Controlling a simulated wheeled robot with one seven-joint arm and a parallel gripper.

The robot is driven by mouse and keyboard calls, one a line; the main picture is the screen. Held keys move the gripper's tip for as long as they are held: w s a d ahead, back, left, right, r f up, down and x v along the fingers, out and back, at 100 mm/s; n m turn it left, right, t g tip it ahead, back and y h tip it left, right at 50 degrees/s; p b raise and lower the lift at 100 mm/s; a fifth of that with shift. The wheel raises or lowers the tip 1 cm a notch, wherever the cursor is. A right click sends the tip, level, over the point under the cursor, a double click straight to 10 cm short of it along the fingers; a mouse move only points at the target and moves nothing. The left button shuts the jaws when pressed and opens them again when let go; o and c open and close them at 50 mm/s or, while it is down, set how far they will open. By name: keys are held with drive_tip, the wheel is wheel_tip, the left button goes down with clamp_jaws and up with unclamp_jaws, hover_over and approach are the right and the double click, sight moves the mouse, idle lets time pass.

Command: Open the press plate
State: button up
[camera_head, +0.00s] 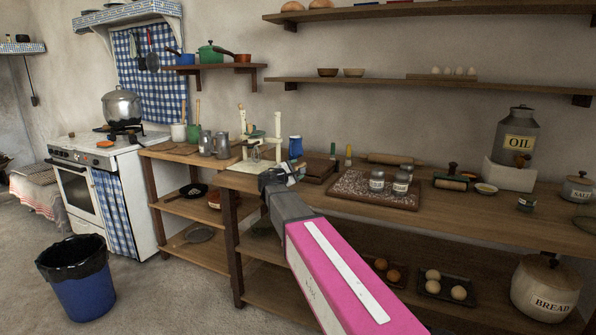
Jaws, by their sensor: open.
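A dark brown, flat wooden block (320,166), which looks like the press, lies on the wooden counter just right of my gripper. Its upper plate looks flat and lowered, but it is small and partly covered by my gripper, so I cannot tell its hinge. A small green upright piece (333,150) shows at its back edge; I cannot tell if it is part of the press. My gripper (289,172) is open, at the end of my pink and grey arm, close to the block's left side. I cannot tell whether it touches. Nothing shows between its fingers.
A blue cup (295,147) stands just behind my gripper, with a cream stand (260,138) to its left. A floured board (372,188) with two jars lies to the right. A rolling pin (394,160) lies behind. A shelf (400,82) hangs above.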

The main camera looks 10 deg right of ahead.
drive_tip(key=shift+w+d, duration=0.5)
drive_tip(key=shift+d, duration=0.05)
clamp_jaws()
drive_tip(key=shift+r, duration=0.1)
